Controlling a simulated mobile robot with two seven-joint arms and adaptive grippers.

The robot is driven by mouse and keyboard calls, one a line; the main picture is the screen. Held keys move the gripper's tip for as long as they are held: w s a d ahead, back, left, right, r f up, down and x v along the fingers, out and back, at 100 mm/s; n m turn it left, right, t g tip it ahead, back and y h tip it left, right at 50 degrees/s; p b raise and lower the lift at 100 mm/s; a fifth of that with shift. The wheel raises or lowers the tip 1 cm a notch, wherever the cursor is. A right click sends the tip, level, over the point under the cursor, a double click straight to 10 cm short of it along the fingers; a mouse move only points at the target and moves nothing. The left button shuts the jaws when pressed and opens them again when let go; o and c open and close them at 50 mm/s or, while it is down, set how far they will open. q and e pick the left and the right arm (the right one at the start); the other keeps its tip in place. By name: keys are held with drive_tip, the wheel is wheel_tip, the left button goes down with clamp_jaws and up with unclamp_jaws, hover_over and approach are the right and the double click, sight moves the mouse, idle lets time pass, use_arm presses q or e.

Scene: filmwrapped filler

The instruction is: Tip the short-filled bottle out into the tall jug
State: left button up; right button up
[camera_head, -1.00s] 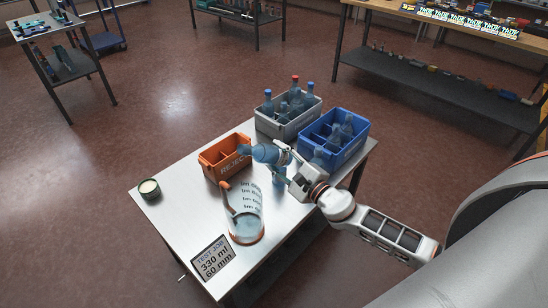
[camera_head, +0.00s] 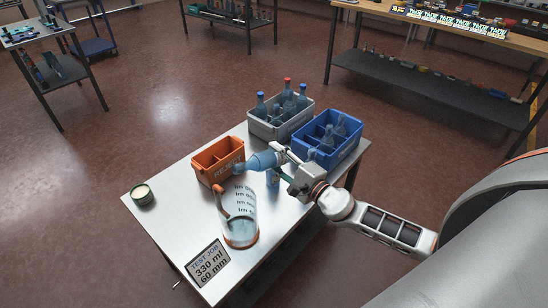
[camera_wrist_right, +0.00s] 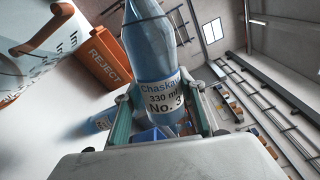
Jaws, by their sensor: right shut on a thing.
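My right gripper (camera_head: 282,156) is shut on a blue bottle (camera_head: 262,161), which is tilted with its neck pointing left and slightly down. In the right wrist view the bottle (camera_wrist_right: 150,50) sits between the two fingers (camera_wrist_right: 158,118), its label reading "330 ml" and "No. 3". The tall clear jug (camera_head: 239,207), with an orange-brown handle, stands on the table below and left of the bottle. The bottle's mouth is near the jug's rim in the picture; I cannot tell whether liquid is flowing. Some bluish liquid shows low in the jug. My left gripper is not in view.
An orange reject crate (camera_head: 219,172) stands just behind the jug. A grey crate (camera_head: 272,132) and a blue crate (camera_head: 312,161) hold bottles. A small blue item (camera_head: 272,178) stands under the gripper. A tin (camera_head: 142,194) and a "TEST JOB" sign (camera_head: 208,264) are on the table (camera_head: 180,222).

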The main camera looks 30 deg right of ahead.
drive_tip(key=shift+d+f+n, duration=0.15)
drive_tip(key=shift+f+n, duration=0.2)
drive_tip(key=shift+n, duration=0.75)
drive_tip(key=shift+f+n+p, duration=0.3)
drive_tip(key=shift+n+p, duration=0.2)
drive_tip(key=shift+n, duration=0.2)
drive_tip(key=shift+r+p, duration=0.25)
drive_tip(key=shift+p, duration=0.2)
drive_tip(key=shift+r+n+p, duration=0.15)
drive_tip(key=shift+n+p, duration=0.2)
drive_tip(key=shift+n, duration=0.05)
drive_tip(key=shift+a, duration=0.2)
drive_tip(key=shift+r+n+p, duration=0.25)
drive_tip(key=shift+n+p, duration=0.15)
drive_tip(key=shift+p, duration=0.3)
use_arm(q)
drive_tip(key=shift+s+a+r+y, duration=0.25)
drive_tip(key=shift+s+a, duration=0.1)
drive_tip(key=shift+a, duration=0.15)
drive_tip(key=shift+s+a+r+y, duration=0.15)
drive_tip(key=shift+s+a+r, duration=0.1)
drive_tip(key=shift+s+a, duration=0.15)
use_arm(e)
drive_tip(key=shift+a+r, duration=0.1)
drive_tip(key=shift+r, duration=0.05)
